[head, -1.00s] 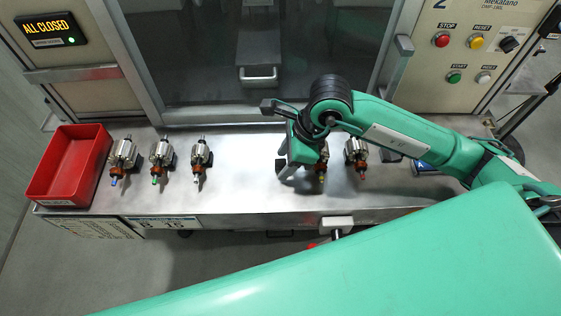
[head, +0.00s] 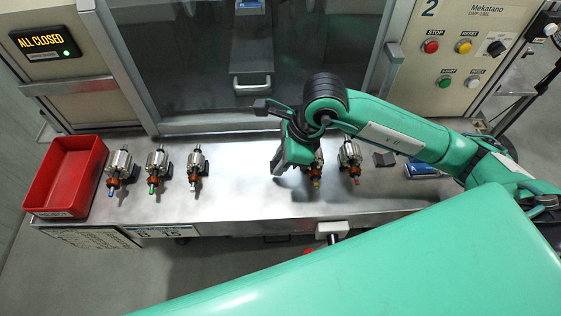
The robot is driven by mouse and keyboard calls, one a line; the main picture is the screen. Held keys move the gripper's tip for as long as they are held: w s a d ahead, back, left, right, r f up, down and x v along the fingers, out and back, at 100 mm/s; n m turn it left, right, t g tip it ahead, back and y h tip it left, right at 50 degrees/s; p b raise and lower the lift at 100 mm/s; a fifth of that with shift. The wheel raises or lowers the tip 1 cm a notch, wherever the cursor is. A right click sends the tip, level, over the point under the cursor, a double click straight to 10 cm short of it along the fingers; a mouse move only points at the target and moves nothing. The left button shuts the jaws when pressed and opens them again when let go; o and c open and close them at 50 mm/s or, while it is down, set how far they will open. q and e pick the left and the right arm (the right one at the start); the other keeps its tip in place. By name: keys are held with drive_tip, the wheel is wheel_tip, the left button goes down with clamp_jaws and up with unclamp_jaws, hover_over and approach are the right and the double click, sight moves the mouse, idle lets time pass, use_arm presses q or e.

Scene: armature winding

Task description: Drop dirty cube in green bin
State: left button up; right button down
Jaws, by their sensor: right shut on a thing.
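My right gripper (head: 283,168) is just above the steel bench, left of an armature with a yellow tip (head: 317,178). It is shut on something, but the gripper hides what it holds. My right arm partly covers that armature. Another armature with a red tip (head: 350,157) lies to its right. Three more armatures lie on the left, with blue (head: 119,165), green (head: 157,165) and white (head: 196,166) tips. No cube that looks dirty and no green bin can be made out. My left gripper is out of view.
A red bin (head: 48,211) stands at the bench's left end. The steel bench (head: 240,180) is bare between the two armature groups. A glass door (head: 300,85) closes the back. A grey block (head: 384,159) and a blue device (head: 424,170) lie right. A button panel (head: 465,75) is at right.

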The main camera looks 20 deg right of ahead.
wheel_tip(320, 180, up, 18)
drive_tip(key=p, duration=0.7)
drive_tip(key=shift+p, duration=0.4)
drive_tip(key=shift+f, duration=0.15)
